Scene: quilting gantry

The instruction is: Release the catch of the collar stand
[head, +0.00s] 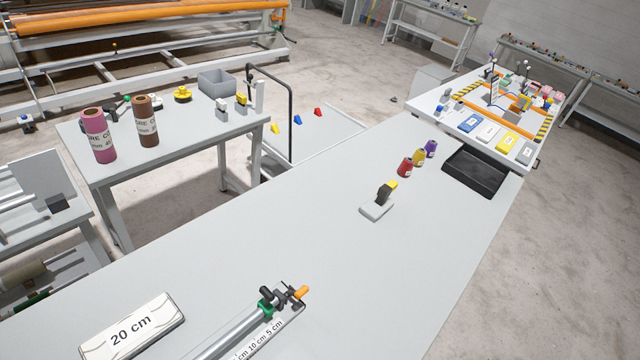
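What looks like the collar stand lies at the front of the long grey table: a silver rod (232,335) runs up from the bottom edge beside a white scale strip (268,338) marked in cm. At the rod's far end sit a green collar (265,308) and black knobs (281,294). An orange lever (301,292), perhaps the catch, sticks out to the right of the black part. I cannot tell whether it is latched. My gripper is not in view.
A white "20 cm" block (132,327) lies left of the rod. A small grey stand with a black and yellow top (378,206), several thread cones (418,159) and a black tray (474,174) stand farther back. A side table (180,145) holds two large spools.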

